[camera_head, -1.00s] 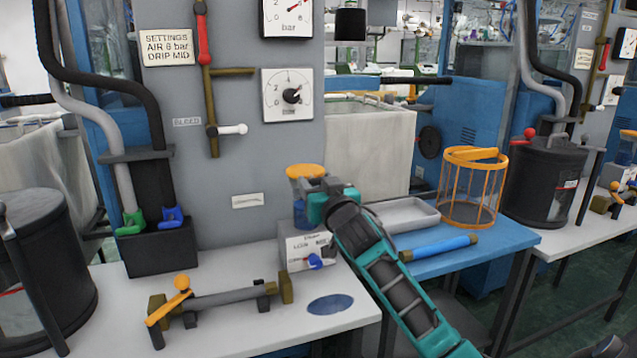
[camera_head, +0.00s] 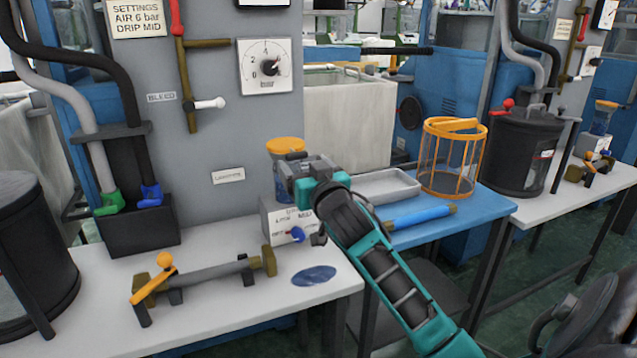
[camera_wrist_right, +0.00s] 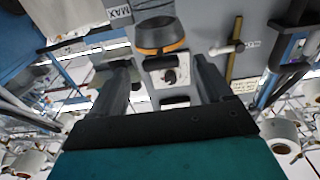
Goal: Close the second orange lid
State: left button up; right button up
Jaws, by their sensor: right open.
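A blue jar (camera_head: 280,183) with an orange lid (camera_head: 285,144) stands at the back of the white bench, against the grey panel. My right gripper (camera_head: 308,163) is just in front and to the right of it, partly covering the jar. In the right wrist view an orange rim (camera_wrist_right: 160,50) shows ahead of the spread fingers of my right gripper (camera_wrist_right: 163,75). The gripper is open with nothing between the fingers; I cannot tell if it touches the jar. Another orange-topped jar (camera_head: 606,105) stands on the far right bench. My left gripper is out of view.
A white box with a blue knob (camera_head: 297,235) is below the gripper. A grey bar with an orange lever (camera_head: 165,263) lies left on the bench. A grey tray (camera_head: 385,186), blue rod (camera_head: 420,216) and orange wire basket (camera_head: 453,160) are on the blue table.

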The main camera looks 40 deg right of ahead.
jog(key=p+v, duration=0.1)
jog(key=v, duration=0.7)
jog(key=shift+s, duration=0.4)
jog(key=shift+a, duration=0.1)
